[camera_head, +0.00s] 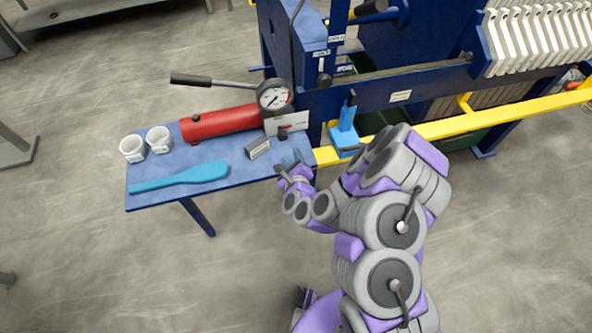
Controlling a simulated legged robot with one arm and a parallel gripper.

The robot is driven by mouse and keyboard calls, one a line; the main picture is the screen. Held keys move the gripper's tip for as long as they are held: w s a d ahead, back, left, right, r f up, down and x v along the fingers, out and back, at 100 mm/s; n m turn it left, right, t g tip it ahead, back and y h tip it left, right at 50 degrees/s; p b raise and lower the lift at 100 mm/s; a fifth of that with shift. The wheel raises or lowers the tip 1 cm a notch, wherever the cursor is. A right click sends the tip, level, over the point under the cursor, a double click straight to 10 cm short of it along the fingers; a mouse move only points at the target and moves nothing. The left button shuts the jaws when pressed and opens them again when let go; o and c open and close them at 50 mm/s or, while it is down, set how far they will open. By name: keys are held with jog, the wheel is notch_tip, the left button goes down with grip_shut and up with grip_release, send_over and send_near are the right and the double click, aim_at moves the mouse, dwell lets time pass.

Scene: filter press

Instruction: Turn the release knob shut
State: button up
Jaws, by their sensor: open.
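A red hand pump (220,123) lies on the blue side table (225,158), with a round pressure gauge (274,97) at its right end and a long lever with a black grip (190,80). A small dark knob (283,133), which looks like the release knob, sits low at the pump's right end, below the pale block (296,121). Which way it is turned is too small to tell. My gripper (287,168) is open and empty at the table's front right edge. It is just below the knob in the picture and apart from it.
The blue press frame (400,93) and yellow rail (470,121) bound the right side.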

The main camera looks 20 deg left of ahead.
jog(key=p+v, duration=0.7)
jog(key=p, duration=0.4)
jog(key=shift+d, duration=0.25)
dwell(0.6)
jog(key=shift+r, duration=0.1)
dwell(0.4)
